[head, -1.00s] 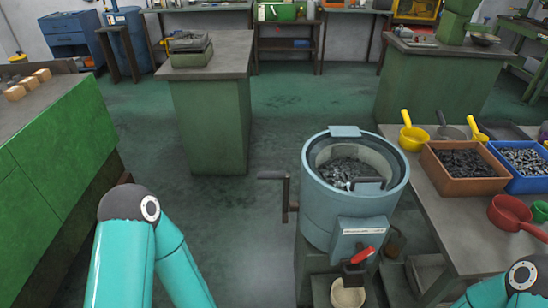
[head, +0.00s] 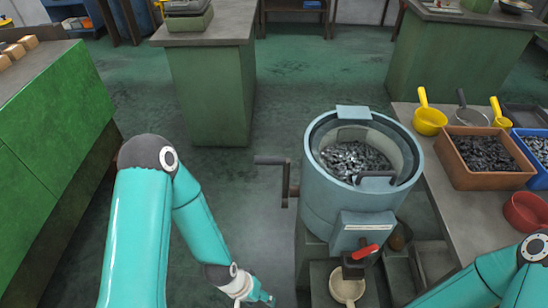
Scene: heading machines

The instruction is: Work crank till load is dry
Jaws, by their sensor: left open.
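A blue-grey round drum machine (head: 318,195) stands at centre right, open at the top. Its load of small grey metal pieces (head: 350,160) lies inside; I cannot tell how wet it is. The dark crank (head: 286,180) is on the drum's left side, its arm upright and its grip pointing left. My left gripper (head: 264,298) is at the bottom edge, below and left of the crank, apart from it, open and partly cut off. My right arm is at the lower right; its gripper is out of view.
A red-handled valve (head: 365,251) sits at the drum's front above a pale bowl (head: 346,288). The right bench (head: 450,205) holds an orange bin (head: 478,179), a blue bin (head: 541,178) and scoops. A green cabinet (head: 60,140) stands left. Floor left of the drum is clear.

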